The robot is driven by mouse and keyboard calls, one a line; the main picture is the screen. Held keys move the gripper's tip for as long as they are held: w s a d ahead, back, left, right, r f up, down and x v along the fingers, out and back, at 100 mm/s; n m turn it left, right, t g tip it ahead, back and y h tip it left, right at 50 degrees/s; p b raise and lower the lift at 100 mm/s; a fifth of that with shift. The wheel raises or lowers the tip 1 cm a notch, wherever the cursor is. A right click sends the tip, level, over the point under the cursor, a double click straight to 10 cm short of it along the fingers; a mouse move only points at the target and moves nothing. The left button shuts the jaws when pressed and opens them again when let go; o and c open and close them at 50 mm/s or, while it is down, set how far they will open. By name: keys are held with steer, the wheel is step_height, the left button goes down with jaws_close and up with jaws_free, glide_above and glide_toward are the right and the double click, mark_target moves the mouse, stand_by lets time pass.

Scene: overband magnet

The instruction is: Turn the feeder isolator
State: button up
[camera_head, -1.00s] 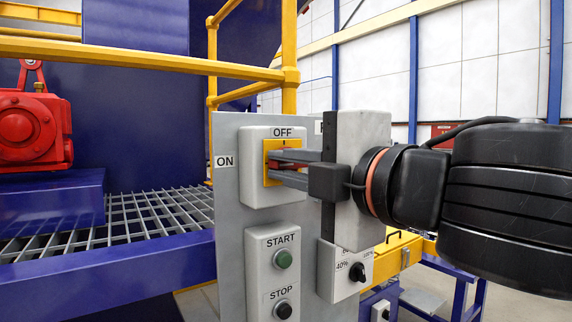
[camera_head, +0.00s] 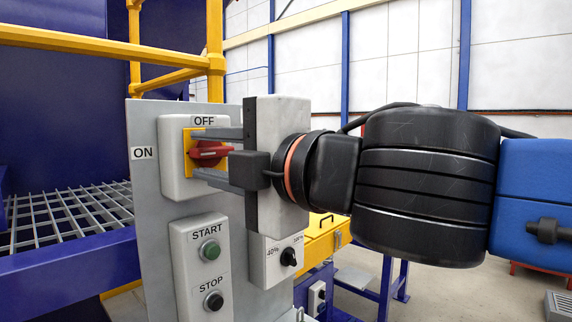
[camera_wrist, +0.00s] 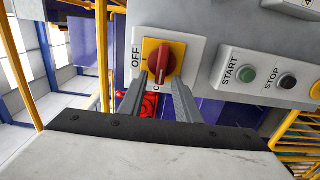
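The feeder isolator is a pale box (camera_head: 175,180) with a yellow plate and a red handle (camera_head: 208,150), labelled OFF above and ON at its left. The handle lies roughly level, along the line toward the ON label. It also shows in the wrist view as a red knob (camera_wrist: 162,62) on the yellow plate. My gripper (camera_head: 196,154) is open, one finger above the handle and one below, with visible gaps to it. In the wrist view my gripper's fingers (camera_wrist: 161,82) are spread to either side of the handle's near end.
Below the isolator on the same grey panel (camera_head: 152,240) are the START button (camera_head: 210,250) and STOP button (camera_head: 214,301). A box with a black dial (camera_head: 289,257) sits close under my gripper. A yellow railing (camera_head: 60,38) and grating (camera_head: 70,215) lie left.

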steer(key=v, duration=1.6)
steer(key=shift+s, duration=0.2)
stand_by(0.6)
steer(key=shift+d, duration=0.25)
steer(key=w+d+f+m+h, duration=0.4)
steer(key=f, duration=0.4)
steer(key=w+d+f+m+h, duration=0.3)
steer(key=w+d+f, duration=0.1)
steer(key=f, duration=0.3)
steer(key=w+d+f+m+h, duration=0.4)
steer(key=f, duration=0.4)
steer(key=s+d+f+m+g+h, duration=0.1)
steer(key=d+f+m+g, duration=0.2)
steer(key=d+f+m, duration=0.4)
steer(key=s+d+f+m+g+h, duration=0.1)
steer(key=d+f+m+g, duration=0.2)
steer(key=d+f+m, duration=0.5)
steer(key=shift+s+f+m+g+h, duration=0.35)
steer(key=shift+f+m, duration=0.65)
steer(key=shift+f, duration=2.05)
steer(key=shift+w+d, duration=0.1)
